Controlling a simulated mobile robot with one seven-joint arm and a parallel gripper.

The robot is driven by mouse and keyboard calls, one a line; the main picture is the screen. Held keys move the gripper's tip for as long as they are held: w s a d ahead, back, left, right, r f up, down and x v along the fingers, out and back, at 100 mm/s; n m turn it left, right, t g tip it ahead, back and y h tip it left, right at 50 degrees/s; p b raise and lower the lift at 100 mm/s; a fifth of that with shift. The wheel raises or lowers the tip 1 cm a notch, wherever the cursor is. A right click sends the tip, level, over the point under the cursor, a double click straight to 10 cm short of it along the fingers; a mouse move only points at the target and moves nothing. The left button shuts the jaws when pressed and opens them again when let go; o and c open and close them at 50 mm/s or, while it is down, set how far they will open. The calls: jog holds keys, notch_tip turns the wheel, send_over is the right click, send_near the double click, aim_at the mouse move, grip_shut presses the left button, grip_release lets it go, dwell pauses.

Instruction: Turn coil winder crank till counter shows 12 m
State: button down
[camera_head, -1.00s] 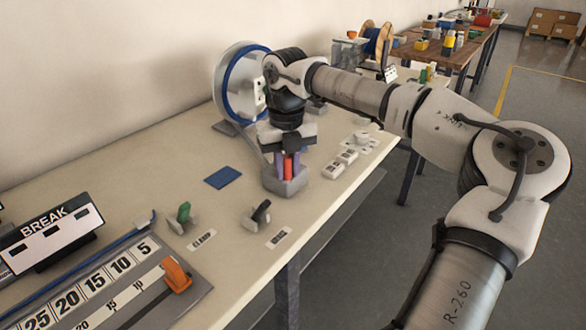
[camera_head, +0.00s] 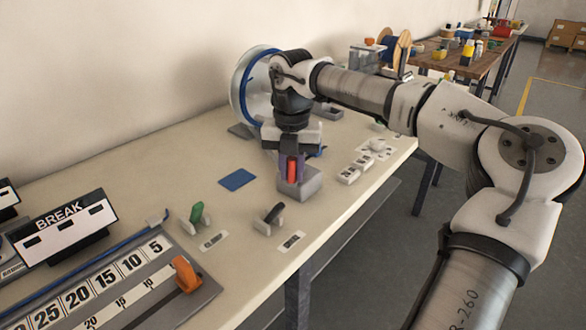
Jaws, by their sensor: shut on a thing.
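The coil winder shows as a pale disc with a blue coil (camera_head: 239,92) at the back of the bench, partly hidden behind my arm. I cannot make out its crank or a readable counter. My gripper (camera_head: 292,168) points down at the grey block-shaped holder (camera_head: 304,184) near the front edge of the bench. It is shut on a red upright piece (camera_head: 292,171), whose lower end is at the holder. I cannot tell whether this piece is the crank's handle, or whether it stands in the holder or just above it.
A blue pad (camera_head: 237,179) lies left of the holder. A green-handled clamp (camera_head: 197,213) and a black-handled lever (camera_head: 271,217) stand in front. A length scale with an orange slider (camera_head: 187,275) and the BREAK sign (camera_head: 62,232) are at lower left.

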jog(key=shift+s, duration=0.1)
jog(key=c, duration=1.3)
grip_release()
notch_tip(320, 180, up, 14)
jog(key=shift+f+p, duration=0.15)
jog(key=shift+p, duration=0.15)
